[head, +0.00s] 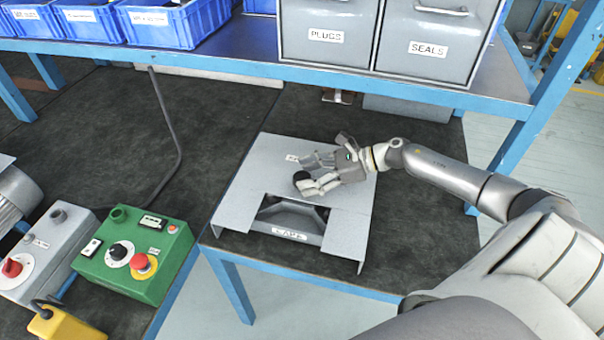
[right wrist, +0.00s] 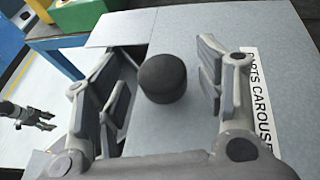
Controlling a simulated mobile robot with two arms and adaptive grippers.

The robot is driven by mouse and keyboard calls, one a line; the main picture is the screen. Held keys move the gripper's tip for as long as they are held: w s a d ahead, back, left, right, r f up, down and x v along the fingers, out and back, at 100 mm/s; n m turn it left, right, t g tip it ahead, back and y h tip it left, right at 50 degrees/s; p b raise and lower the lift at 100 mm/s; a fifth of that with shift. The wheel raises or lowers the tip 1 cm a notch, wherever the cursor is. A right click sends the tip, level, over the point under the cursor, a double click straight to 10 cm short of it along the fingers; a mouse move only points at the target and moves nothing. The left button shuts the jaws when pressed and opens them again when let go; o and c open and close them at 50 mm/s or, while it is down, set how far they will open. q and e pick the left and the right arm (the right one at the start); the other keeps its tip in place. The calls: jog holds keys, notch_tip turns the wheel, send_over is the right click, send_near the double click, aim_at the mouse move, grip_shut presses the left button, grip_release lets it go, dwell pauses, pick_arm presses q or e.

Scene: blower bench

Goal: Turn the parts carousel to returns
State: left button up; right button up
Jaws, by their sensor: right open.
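The parts carousel (head: 257,178) is a grey metal housing on the bench, with a cut-out at its front. A grey bin labelled CAPS (head: 292,234) shows in the cut-out. A round black knob (right wrist: 163,78) stands on the top plate, and it also shows in the head view (head: 301,178). My right gripper (head: 312,172) is open, with its fingers on either side of the knob. In the right wrist view the fingers (right wrist: 160,82) stand apart from the knob, with gaps on both sides. A small dark gripper shape (right wrist: 28,115), apparently my left one, shows far off; its opening is unclear.
A green control box (head: 135,252) and a grey box with a red knob (head: 40,250) stand to the left. A shelf above holds blue bins (head: 170,25) and grey drawers labelled PLUGS (head: 325,37) and SEALS (head: 430,48). The dark mat behind the housing is mostly clear.

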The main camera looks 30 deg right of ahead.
jog(key=shift+x, duration=1)
grip_shut()
jog(key=shift+w, duration=0.1)
